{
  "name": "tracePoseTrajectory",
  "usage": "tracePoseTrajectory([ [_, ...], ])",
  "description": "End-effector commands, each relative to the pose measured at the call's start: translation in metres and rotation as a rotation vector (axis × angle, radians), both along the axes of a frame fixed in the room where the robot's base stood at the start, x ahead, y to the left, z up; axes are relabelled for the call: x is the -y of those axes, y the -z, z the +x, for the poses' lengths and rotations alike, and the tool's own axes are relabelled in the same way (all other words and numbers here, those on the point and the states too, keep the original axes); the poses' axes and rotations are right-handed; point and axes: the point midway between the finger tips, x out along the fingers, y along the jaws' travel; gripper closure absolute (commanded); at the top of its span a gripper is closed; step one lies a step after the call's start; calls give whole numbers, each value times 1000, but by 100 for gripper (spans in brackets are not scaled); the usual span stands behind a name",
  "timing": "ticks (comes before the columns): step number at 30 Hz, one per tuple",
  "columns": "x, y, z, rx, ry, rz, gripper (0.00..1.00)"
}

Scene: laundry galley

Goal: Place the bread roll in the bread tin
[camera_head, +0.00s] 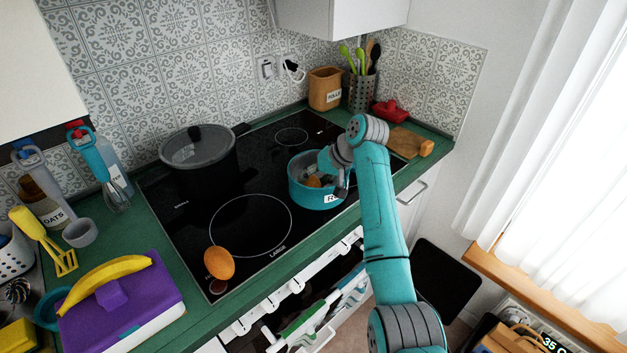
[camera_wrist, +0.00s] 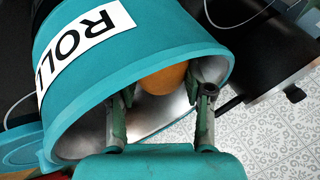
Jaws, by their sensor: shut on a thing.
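The bread tin (camera_head: 318,198) is a round teal container with a white label, standing on the right part of the black hob. In the wrist view the bread tin (camera_wrist: 85,85) shows a label that begins "ROLL" and a shiny inside. My gripper (camera_head: 328,178) reaches into its mouth from the right. In the wrist view my gripper (camera_wrist: 163,92) has one finger on each side of an orange-brown bread roll (camera_wrist: 163,78) inside the tin and is shut on it. The head view shows the bread roll (camera_head: 313,181) only in part. Its underside is hidden.
Another roll-like brown item (camera_head: 218,262) lies at the hob's front left. A black lidded pot (camera_head: 200,165) stands behind. A cutting board (camera_head: 405,143) with an orange-brown piece (camera_head: 427,148) is at right. A purple-lidded box (camera_head: 120,305) with a banana (camera_head: 108,275) is at left.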

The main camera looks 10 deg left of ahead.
Motion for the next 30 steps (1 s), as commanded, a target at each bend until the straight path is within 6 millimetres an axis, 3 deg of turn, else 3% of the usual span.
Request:
tracePoseTrajectory([
  [11,0,5,0,1,0,0,83],
  [12,0,5,0,1,0,0,46],
  [13,0,5,0,1,0,0,39],
  [23,0,4,0,1,0,0,38],
  [30,13,-17,-2,6,0,1,38],
])
